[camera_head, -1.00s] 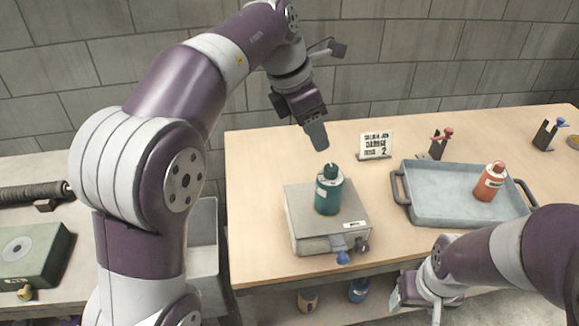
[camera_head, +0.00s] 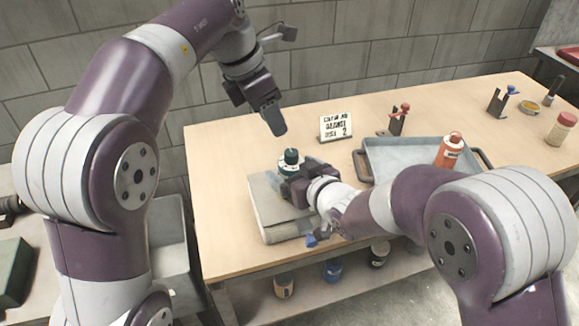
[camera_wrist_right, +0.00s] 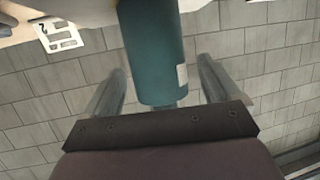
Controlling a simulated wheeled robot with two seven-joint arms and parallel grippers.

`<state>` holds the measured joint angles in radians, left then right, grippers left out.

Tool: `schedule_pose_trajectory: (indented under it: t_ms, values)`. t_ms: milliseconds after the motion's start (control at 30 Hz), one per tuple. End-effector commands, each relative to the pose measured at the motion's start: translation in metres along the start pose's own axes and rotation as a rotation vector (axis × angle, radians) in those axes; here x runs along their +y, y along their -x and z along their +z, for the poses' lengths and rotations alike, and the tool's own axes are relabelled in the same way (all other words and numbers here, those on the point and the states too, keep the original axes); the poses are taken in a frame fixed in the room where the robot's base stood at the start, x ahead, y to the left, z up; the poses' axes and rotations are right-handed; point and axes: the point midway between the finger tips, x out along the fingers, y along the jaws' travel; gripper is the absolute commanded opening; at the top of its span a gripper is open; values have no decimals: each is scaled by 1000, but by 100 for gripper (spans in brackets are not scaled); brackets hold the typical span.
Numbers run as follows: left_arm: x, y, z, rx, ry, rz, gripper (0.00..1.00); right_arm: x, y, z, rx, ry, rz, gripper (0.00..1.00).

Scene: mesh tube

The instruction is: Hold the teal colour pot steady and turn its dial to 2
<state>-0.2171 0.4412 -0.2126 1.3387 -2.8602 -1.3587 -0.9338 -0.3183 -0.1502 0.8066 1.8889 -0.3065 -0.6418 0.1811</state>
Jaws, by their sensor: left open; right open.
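The teal colour pot (camera_head: 290,160) stands on the grey box-like stand (camera_head: 268,208) on the table; its dark top shows and my right gripper hides its lower part. In the right wrist view the teal pot body (camera_wrist_right: 155,55) lies between the two open fingers of my right gripper (camera_wrist_right: 160,85), with gaps on both sides. My right gripper (camera_head: 290,188) is at the pot's near side in the head view. My left gripper (camera_head: 275,122) is open and empty, above and just behind the pot, apart from it. The dial's setting cannot be read.
A sign card (camera_head: 336,127) with a 2 stands behind the pot. A blue-grey tray (camera_head: 400,155) with an orange-red bottle (camera_head: 449,150) is to the right. Small stands with red (camera_head: 398,118) and blue (camera_head: 503,100) parts are at the back. Several pots sit below the table.

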Motion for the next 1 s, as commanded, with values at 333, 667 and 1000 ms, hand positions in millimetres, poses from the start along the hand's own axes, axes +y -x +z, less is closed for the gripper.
schedule_pose_trajectory:
  t_ms: [333, 667, 1000]
  values:
    - [0, 0, 0, 0, 0, 0, 43, 0, -33, 0, 0, -1, 1, 90]
    - [0, 0, 0, 0, 0, 0, 43, 0, -33, 0, -1, -1, 1, 41]
    - [-43, 8, 56, -246, -24, -179, 57, 0, -33, 0, -1, -1, 1, 30]
